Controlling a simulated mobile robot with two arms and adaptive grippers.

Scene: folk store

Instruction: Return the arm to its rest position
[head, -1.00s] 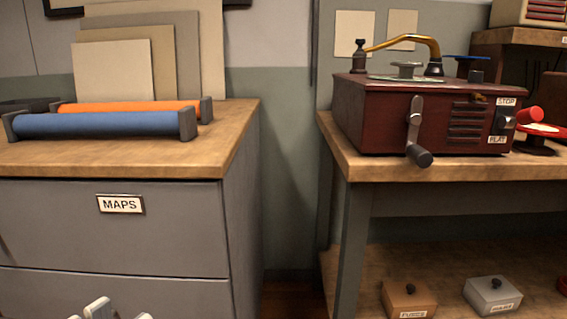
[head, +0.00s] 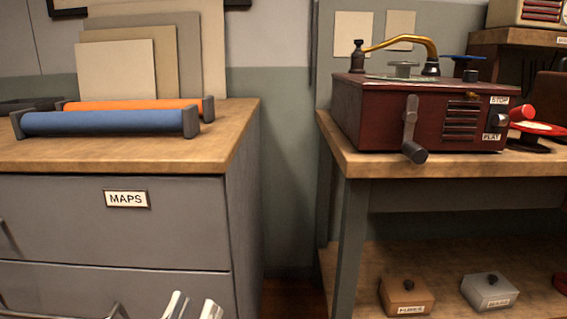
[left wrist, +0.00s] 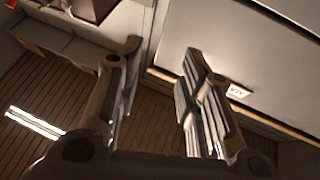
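My left gripper (head: 192,307) shows at the bottom edge of the head view, only its pale fingertips visible in front of the lower drawer of the grey map cabinet (head: 243,220). In the left wrist view the left gripper (left wrist: 162,50) has its two fingers spread well apart, with nothing between them. Behind them are the plank floor (left wrist: 60,85) and a pale cabinet front (left wrist: 225,40). The rest of the left arm is hidden below the head view. My right gripper is not in view.
The cabinet carries blue (head: 105,122) and orange (head: 140,105) rolls. A metal drawer handle (head: 75,313) is at lower left. A gap separates cabinet and bench. Small boxes (head: 407,295) sit on its lower shelf.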

